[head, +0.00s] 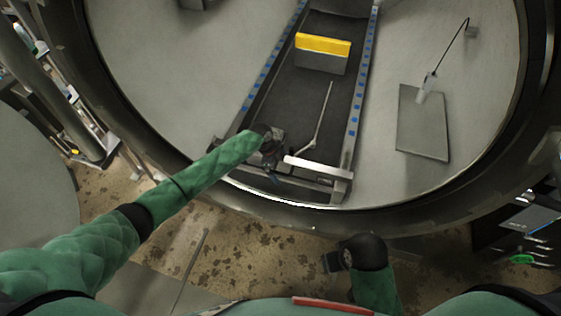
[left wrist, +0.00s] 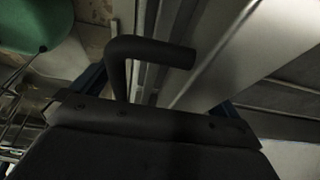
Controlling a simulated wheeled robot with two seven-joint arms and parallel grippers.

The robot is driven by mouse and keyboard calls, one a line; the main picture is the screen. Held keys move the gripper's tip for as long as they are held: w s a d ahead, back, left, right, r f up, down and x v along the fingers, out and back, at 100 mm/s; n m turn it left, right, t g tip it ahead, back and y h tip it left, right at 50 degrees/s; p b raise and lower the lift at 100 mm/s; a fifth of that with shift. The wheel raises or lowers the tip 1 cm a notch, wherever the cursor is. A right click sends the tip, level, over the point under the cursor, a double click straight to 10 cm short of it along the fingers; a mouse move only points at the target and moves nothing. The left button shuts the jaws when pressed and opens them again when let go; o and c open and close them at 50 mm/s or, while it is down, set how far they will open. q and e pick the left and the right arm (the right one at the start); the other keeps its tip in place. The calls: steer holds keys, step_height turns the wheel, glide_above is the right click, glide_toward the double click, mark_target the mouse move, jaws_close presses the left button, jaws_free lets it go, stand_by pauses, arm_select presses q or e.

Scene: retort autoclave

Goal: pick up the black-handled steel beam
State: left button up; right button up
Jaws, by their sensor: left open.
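A pale steel beam (head: 318,168) lies across the near end of the dark track inside the round chamber opening. My left gripper (head: 271,170) is at the left end of this beam, reaching over the chamber rim; it is open. In the left wrist view a black bent handle (left wrist: 150,50) shows close up, with pale metal bars (left wrist: 218,52) behind it. The fingertips are not clear there, and I cannot tell whether they touch the handle. My right gripper (head: 334,262) is low, outside the chamber, away from the beam; its jaws are too dark to read.
The dark track (head: 290,110) has blue-marked side rails (head: 355,108). A yellow-topped block (head: 322,52) sits farther in, and a thin bent rod (head: 322,118) lies nearer. A grey plate (head: 422,135) with a wired probe is at right. The thick chamber rim (head: 395,210) curves in front.

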arm_select(q)
steer(key=c, duration=1.9)
steer(key=shift+w, duration=0.1)
steer(key=shift+c, duration=0.5)
steer(key=shift+r, duration=0.1)
arm_select(e)
steer(key=shift+s+a+f, duration=0.15)
steer(key=shift+a+f, duration=0.05)
